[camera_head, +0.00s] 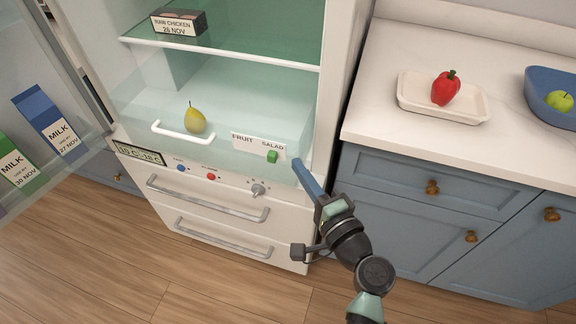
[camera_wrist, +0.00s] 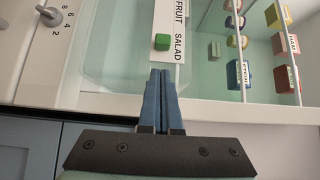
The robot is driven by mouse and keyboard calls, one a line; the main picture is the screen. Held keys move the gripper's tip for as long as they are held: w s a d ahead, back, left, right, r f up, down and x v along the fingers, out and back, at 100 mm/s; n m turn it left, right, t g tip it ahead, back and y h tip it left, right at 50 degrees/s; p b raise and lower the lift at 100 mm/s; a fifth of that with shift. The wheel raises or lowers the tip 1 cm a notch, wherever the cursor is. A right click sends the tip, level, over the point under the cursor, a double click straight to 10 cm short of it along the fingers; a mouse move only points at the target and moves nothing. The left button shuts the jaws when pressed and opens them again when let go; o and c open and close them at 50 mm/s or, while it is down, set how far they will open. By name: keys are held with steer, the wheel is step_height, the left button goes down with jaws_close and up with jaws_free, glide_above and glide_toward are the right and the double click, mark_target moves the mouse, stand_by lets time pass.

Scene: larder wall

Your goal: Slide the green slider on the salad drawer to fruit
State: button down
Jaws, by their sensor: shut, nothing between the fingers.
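The green slider (camera_head: 272,156) sits at the SALAD end of the white label strip (camera_head: 246,141) on the front of the clear salad drawer (camera_head: 222,135). In the wrist view the green slider (camera_wrist: 162,42) lies just beyond my fingertips, beside the word SALAD, with FRUIT farther along the strip. My gripper (camera_head: 297,163) has its blue fingers together and empty, to the right of the slider in the head view. The fingers also show in the wrist view (camera_wrist: 161,73), and a small gap seems to separate them from the slider. A yellow pear (camera_head: 195,120) is in the drawer.
The drawer has a white handle (camera_head: 183,131) left of the strip. Below are a display (camera_head: 139,152), coloured buttons and a dial (camera_head: 258,190). The open fridge door with milk cartons (camera_head: 47,122) is at the left. A counter with a red pepper (camera_head: 445,88) on a tray stands right.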

mark_target(243, 145)
steer(key=shift+w+a, duration=0.2)
steer(key=shift+a, duration=0.45)
steer(key=shift+w+a, duration=0.15)
steer(key=shift+a, duration=0.5)
steer(key=a, duration=0.2)
steer(key=w+a, duration=0.1)
steer(key=a, duration=0.1)
steer(key=w+a, duration=0.1)
steer(key=a, duration=0.2)
steer(key=shift+w+b, duration=0.1)
steer(key=shift+b, duration=0.25)
